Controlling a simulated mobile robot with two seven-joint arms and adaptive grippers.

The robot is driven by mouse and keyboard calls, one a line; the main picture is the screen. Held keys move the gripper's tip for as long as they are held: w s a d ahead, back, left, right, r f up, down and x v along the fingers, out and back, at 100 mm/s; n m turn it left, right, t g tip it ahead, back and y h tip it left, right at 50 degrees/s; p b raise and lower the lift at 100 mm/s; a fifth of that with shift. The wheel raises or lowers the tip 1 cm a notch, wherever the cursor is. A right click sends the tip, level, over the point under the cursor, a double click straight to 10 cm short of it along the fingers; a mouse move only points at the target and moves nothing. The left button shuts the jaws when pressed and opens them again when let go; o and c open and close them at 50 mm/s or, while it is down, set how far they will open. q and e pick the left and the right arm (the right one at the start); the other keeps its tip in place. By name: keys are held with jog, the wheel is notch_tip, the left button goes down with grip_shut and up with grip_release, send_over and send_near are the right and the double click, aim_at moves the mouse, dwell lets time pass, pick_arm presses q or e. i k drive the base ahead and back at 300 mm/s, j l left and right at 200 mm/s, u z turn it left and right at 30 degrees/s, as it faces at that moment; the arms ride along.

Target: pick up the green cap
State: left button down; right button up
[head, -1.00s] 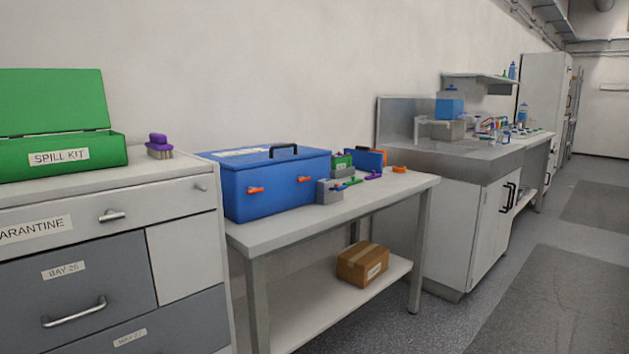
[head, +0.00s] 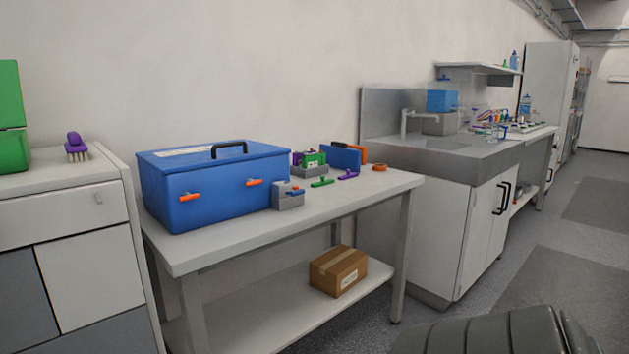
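A small green piece (head: 322,182) lies on the white bench top, in front of a grey block with a green part (head: 313,159) on it. The green piece may be the green cap, but it is too small to tell. A similar purple piece (head: 348,174) lies to its right. Neither of my grippers is in view.
A blue case (head: 215,188) with orange latches fills the bench's left side. A small grey block (head: 288,197) stands beside it. An orange ring (head: 380,168) lies at the right. A cardboard box (head: 338,270) sits on the lower shelf. The bench's front right is clear.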

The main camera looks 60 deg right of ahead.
aim_at(322, 182)
jog(key=k+l, duration=0.1)
jog(key=l, duration=0.3)
jog(key=k+l+u, duration=0.1)
jog(key=l, duration=0.25)
jog(key=k+l, duration=0.1)
jog(key=l, duration=0.3)
jog(key=k+l+u, duration=0.1)
jog(key=l, duration=0.25)
jog(key=k+l, duration=0.15)
jog(key=l, duration=0.2)
jog(key=k+l+u, duration=0.1)
jog(key=l, duration=0.3)
